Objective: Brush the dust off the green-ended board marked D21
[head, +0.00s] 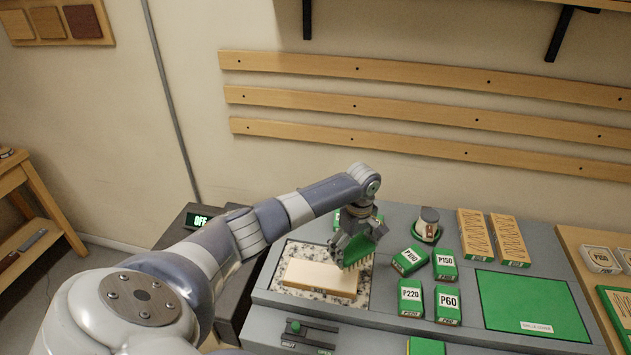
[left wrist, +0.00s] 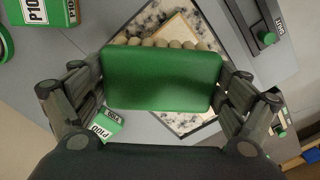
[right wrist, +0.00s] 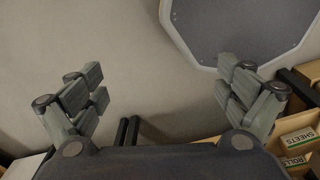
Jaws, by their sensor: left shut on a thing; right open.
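My left gripper (head: 352,232) is shut on a green brush (head: 358,250) with pale bristles. The brush back (left wrist: 162,78) fills the middle of the left wrist view, between the fingers. A pale wooden board (head: 318,278) lies on a speckled stone slab (head: 285,299); the brush is at its right end, and I cannot tell whether the bristles touch it. No D21 mark or green end is readable on this board. Two patterned boards with green ends (head: 475,235) (head: 510,240) lie at the back. My right gripper (right wrist: 160,95) is open and empty.
Several green-and-white grit blocks (head: 447,304) stand right of the slab. A small jar (head: 428,222) stands behind them. A green mat (head: 530,303) lies to the right. A slider switch (head: 307,331) is in front. An OFF display (head: 200,221) is at left.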

